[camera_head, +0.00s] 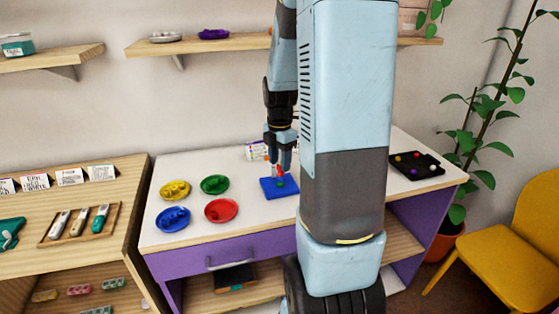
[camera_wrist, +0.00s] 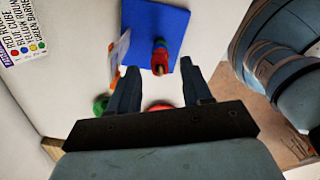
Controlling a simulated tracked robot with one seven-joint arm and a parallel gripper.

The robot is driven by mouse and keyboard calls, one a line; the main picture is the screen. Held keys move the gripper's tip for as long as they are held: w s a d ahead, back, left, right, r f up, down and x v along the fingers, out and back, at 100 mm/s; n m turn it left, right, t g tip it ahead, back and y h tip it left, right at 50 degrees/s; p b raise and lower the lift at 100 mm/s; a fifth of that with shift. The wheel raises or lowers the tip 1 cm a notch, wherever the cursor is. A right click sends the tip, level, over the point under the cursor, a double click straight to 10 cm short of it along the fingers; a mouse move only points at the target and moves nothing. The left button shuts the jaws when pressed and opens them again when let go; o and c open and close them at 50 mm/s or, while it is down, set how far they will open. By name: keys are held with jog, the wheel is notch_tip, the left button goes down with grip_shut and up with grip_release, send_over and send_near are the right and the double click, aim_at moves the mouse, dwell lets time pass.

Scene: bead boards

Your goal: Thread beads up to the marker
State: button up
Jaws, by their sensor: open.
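A blue board (camera_head: 271,189) lies on the white tabletop. On it stands a short upright stack with a red bead (camera_head: 280,170) above a green one (camera_head: 281,182). The wrist view shows the red bead (camera_wrist: 158,69) on top, with green and blue below. My gripper (camera_head: 280,164) is open and points down over the board; in the wrist view its fingers (camera_wrist: 159,66) stand apart either side of the stack. I cannot tell whether they touch it. A small orange and white piece (camera_wrist: 119,48) is by the board's edge; I cannot tell whether it is the marker.
Yellow (camera_head: 174,190), green (camera_head: 215,185), red (camera_head: 221,210) and blue (camera_head: 172,219) plates with like-coloured beads lie left. A dark tray (camera_head: 428,172) with loose beads lies right. A printed card (camera_wrist: 20,32) with coloured dots lies nearby. My arm hides the table's middle.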

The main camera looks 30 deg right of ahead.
notch_tip(320, 180, up, 14)
jog(key=shift+f, duration=0.25)
dwell(1.2)
